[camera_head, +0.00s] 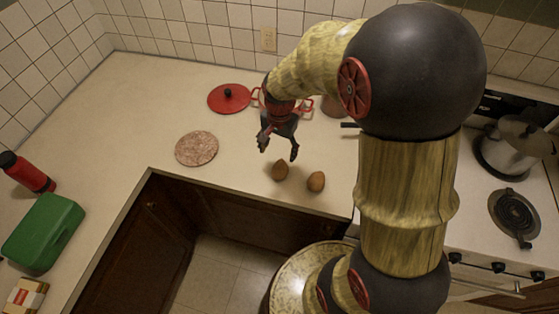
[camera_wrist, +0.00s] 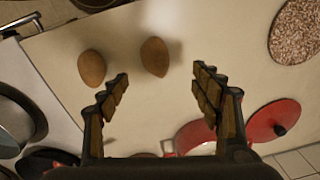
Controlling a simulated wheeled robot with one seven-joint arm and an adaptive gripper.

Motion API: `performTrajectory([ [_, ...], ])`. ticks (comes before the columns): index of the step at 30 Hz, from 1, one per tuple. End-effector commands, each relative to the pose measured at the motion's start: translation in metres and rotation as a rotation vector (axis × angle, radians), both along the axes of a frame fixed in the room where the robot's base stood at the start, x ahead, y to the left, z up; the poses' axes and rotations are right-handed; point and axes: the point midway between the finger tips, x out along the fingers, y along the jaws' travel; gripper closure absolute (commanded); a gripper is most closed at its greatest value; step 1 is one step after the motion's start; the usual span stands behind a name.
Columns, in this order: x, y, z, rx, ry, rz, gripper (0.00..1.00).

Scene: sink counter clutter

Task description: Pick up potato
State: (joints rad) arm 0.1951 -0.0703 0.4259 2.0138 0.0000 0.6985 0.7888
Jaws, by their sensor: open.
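Two brown, oval, potato-like objects lie apart on the pale counter near its front edge. The left one in the head view (camera_head: 280,171) also shows in the wrist view (camera_wrist: 154,57); the other (camera_head: 316,182) lies to its right and shows in the wrist view (camera_wrist: 92,68) at left. I cannot tell which is the potato the task names. My gripper (camera_head: 279,153) points down, open and empty, above the counter just behind the left oval. In the wrist view its fingertips (camera_wrist: 161,78) are spread, with the nearer oval just beyond the gap between them.
A red lid (camera_head: 229,98) and a mostly hidden red pot (camera_head: 304,107) are behind my gripper. A speckled round board (camera_head: 196,149) lies left. A green box (camera_head: 43,232) and red bottle (camera_head: 28,173) are far left. A stove with a pot (camera_head: 513,146) is right.

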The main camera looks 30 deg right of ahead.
Motion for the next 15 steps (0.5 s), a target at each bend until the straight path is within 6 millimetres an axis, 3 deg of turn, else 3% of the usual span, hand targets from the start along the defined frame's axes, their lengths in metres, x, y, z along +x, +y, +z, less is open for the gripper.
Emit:
performTrajectory([
  [6,0.007,-0.015,-0.026,0.018,0.062,-0.146,0.35],
  [15,0.008,-0.017,-0.055,0.021,0.074,-0.178,0.35],
])
